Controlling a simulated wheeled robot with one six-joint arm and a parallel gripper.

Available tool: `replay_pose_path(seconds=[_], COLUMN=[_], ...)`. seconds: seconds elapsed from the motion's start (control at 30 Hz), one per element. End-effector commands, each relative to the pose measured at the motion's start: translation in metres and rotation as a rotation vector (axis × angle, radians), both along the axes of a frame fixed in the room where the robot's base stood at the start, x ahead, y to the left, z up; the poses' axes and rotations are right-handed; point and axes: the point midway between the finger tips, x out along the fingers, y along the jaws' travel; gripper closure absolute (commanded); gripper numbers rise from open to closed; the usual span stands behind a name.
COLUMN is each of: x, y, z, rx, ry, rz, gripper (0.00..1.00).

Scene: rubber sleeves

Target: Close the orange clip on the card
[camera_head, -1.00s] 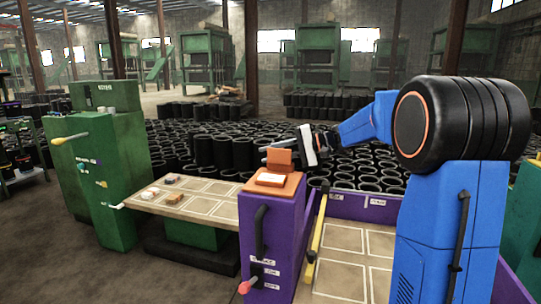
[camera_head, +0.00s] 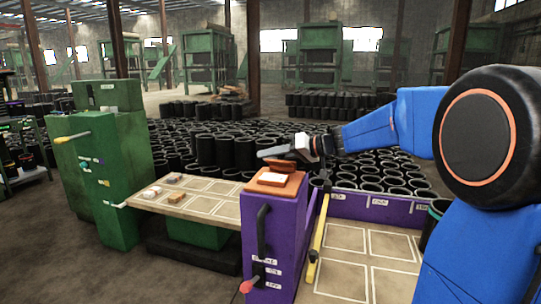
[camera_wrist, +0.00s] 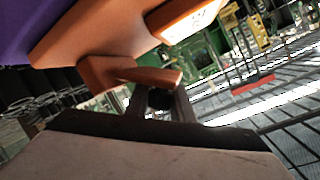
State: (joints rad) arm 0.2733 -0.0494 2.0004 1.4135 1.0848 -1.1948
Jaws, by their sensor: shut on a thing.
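The orange clip (camera_head: 281,166) sits at the back of an orange base on top of a purple cabinet. Its flap leans over at a low angle above the base. The white card (camera_head: 272,179) lies on the base in front of it. In the wrist view the clip flap (camera_wrist: 150,75) reaches the fingers, and the card (camera_wrist: 190,22) is at the top edge. My gripper (camera_head: 275,152) comes from the right, at the clip's upper side. It is shut on the clip flap; the fingers (camera_wrist: 164,100) hide part of the contact.
The purple cabinet (camera_head: 270,230) has a black handle and a red-tipped lever. A tan panelled table (camera_head: 185,202) with small pieces lies left. A yellow bar (camera_head: 318,240) and a purple-walled tray (camera_head: 345,205) are right. Black sleeves (camera_head: 235,152) crowd the floor behind.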

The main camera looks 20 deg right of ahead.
Motion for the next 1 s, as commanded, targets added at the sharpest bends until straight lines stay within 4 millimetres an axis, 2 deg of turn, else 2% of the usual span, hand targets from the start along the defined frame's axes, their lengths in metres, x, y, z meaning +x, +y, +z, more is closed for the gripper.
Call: replay_pose_path(seconds=[0.5, 1.0], x=[-0.01, -0.013], y=[0.007, 0.008], z=[-0.01, -0.015], rx=[-0.249, -0.36], ry=[-0.371, -0.537], rz=[0.0, 0.0], gripper=[1.0, 1.0])
